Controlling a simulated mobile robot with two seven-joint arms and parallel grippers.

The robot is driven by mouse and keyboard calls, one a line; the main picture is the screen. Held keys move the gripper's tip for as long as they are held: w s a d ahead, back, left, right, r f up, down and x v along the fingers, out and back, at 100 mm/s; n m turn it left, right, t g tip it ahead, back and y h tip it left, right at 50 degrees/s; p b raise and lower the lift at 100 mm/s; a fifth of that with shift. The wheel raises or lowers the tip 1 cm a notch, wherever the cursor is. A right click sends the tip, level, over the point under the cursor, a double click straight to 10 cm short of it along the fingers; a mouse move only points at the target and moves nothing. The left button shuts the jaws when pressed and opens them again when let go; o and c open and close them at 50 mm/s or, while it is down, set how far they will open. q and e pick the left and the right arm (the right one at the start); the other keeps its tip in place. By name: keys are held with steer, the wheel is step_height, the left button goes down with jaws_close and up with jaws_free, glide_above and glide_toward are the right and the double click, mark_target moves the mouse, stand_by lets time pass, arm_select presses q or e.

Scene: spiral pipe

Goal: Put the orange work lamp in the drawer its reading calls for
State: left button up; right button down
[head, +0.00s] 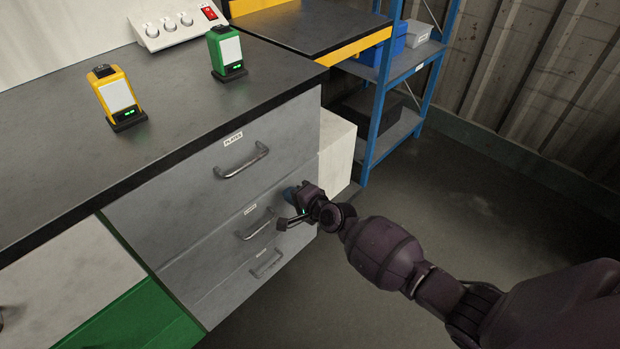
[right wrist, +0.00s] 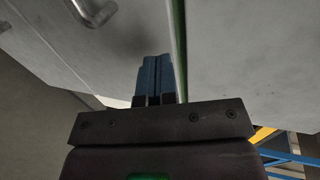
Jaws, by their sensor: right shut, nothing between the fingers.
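The orange work lamp (head: 116,95) stands upright in its dark base on the grey bench top. A small green display glows on the base; its reading is too small to make out. Three grey drawers are below: top (head: 195,190), middle (head: 205,246) and bottom (head: 228,290), each with a bar handle and a label. All look shut. My right gripper (head: 290,194) is shut and empty by the right part of the drawer fronts, near the middle handle (head: 255,224). In the right wrist view its blue fingers (right wrist: 155,78) are together. My left gripper is not in view.
A green work lamp (head: 227,52) stands on the bench to the right. A control box (head: 165,31) with knobs and a red switch is behind. A blue shelf rack (head: 385,100) stands at the right. The floor (head: 450,205) beside the drawers is clear.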

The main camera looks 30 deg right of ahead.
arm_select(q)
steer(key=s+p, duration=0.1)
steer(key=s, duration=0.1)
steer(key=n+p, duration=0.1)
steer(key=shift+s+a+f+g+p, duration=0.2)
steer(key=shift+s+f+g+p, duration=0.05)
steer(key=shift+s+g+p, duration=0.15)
arm_select(e)
steer(key=v, duration=1.1)
steer(key=shift+f, duration=0.2)
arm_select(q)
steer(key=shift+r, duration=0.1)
arm_select(e)
steer(key=shift+s+d+f, duration=0.1)
steer(key=shift+s, duration=0.15)
